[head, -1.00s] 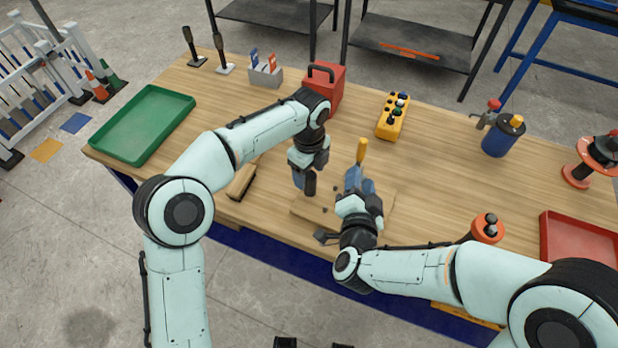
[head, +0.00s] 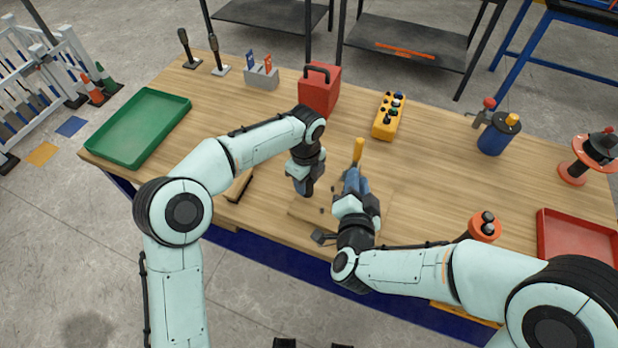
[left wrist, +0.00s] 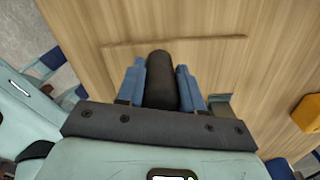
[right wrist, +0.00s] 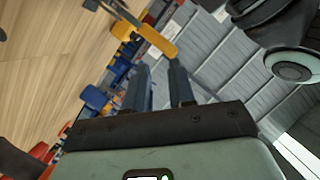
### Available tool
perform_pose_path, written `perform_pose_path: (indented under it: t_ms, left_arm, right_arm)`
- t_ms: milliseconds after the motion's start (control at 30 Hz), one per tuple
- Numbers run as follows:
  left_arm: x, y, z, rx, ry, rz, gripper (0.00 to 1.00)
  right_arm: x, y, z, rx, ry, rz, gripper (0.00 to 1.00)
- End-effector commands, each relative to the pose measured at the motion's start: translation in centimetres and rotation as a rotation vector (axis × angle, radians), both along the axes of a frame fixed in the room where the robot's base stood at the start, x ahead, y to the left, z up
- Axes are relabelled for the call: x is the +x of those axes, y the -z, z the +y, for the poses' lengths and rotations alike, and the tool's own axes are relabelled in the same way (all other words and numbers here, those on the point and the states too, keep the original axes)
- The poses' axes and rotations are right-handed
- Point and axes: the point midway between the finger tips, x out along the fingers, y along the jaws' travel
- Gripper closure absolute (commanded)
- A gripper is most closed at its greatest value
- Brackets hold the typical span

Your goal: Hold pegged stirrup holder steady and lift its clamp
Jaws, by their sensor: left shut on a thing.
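The wooden holder board (head: 312,210) lies flat near the table's front edge, with small dark pegs on it. My left gripper (head: 307,190) is low over the board. In the left wrist view my left gripper (left wrist: 160,75) is shut on a dark rounded post (left wrist: 161,80), with one blue finger on each side. The clamp's yellow handle (head: 358,150) stands up behind my right gripper (head: 354,172). In the right wrist view the handle (right wrist: 150,38) lies just beyond the fingertips of my right gripper (right wrist: 160,68), which is open with nothing between its fingers. My right gripper hides the clamp's lower part.
A green tray (head: 98,147) is at the left and a red tray (head: 575,240) at the right. A red box (head: 318,95) and a yellow button box (head: 388,118) stand behind my grippers.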

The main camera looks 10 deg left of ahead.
Motion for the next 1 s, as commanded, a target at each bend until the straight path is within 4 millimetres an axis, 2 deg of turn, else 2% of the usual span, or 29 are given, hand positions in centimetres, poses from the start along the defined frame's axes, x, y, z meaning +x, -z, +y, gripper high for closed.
perform_pose_path:
  t_ms: [33,67,133,267,400,500,600,767,867,1000]
  left_arm:
    - [0.0,0.0,0.0,0.000,-0.001,0.000,1.00]
    - [0.0,0.0,0.0,0.000,-0.001,0.000,1.00]
    - [0.0,-0.1,0.0,-0.001,-0.001,-0.001,1.00]
    - [0.0,-0.1,0.0,-0.001,-0.002,-0.001,1.00]
    - [0.0,-0.1,0.0,-0.001,-0.002,-0.001,1.00]
    - [0.0,-0.1,0.0,-0.001,-0.002,-0.001,1.00]
    - [0.0,-0.1,0.0,-0.001,-0.002,-0.001,1.00]
    - [0.0,-0.1,0.0,-0.001,-0.002,-0.002,1.00]
    - [0.0,-0.1,0.0,-0.001,-0.002,-0.002,1.00]
    - [0.0,-0.1,0.0,-0.001,-0.002,-0.002,1.00]
  right_arm:
    - [0.0,0.0,0.2,-0.007,-0.014,0.002,0.93]
    - [0.0,0.1,0.5,-0.017,-0.031,0.004,1.00]
    - [-0.2,0.3,1.7,-0.055,-0.097,0.012,1.00]
    - [-0.9,0.7,5.7,-0.187,-0.337,0.026,1.00]
    - [-3.5,1.9,11.0,-0.417,-0.697,0.024,1.00]
    - [-5.9,2.2,14.0,-0.567,-0.933,0.009,1.00]
    - [-8.0,2.2,15.7,-0.694,-1.115,0.013,1.00]
    - [-10.2,2.7,15.6,-0.969,-1.321,0.058,1.00]
    - [-10.3,2.7,14.0,-1.178,-1.384,0.106,1.00]
    - [-8.9,1.7,10.4,-1.493,-1.368,0.198,1.00]
